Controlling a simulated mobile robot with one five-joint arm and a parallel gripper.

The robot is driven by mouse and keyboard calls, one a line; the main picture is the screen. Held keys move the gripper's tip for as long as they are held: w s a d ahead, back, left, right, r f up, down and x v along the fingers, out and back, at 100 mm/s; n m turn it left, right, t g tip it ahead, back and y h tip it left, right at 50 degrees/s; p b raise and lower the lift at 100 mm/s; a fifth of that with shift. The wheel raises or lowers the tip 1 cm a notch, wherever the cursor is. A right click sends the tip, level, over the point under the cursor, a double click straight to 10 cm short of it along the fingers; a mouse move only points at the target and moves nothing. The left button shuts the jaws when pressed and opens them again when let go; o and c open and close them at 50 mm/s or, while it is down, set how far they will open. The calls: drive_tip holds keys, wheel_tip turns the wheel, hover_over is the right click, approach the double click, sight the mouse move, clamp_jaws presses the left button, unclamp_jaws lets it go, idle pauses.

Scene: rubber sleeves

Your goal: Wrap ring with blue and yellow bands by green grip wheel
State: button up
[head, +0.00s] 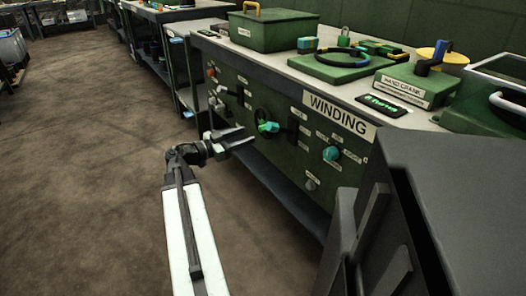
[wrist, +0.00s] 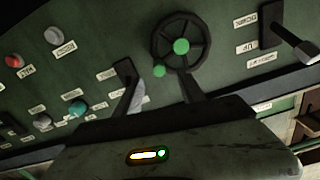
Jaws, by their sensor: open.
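The wheel (head: 260,117) is a dark spoked handwheel on the green front panel of the bench. It has a green hub (wrist: 181,46), and a round green grip (wrist: 159,71) at its rim in the wrist view. My gripper (head: 246,139) is open and empty, in front of the panel and a little left of the wheel in the head view. Its fingers point toward the panel in the wrist view (wrist: 162,95), below the wheel and apart from the grip. A dark ring with blue and yellow parts (head: 362,63) lies on a green base on the bench top.
The panel carries levers, a teal knob (head: 331,153), a red button (wrist: 14,61) and small labels. A WINDING sign (head: 340,116) is on the bench edge. A green box (head: 272,32) and a hand crank unit (head: 410,84) stand on top.

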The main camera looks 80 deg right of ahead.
sight(260, 130)
drive_tip(key=x, duration=0.8)
drive_tip(key=shift+s, duration=0.25)
clamp_jaws()
drive_tip(key=shift+a, duration=0.1)
idle(1.1)
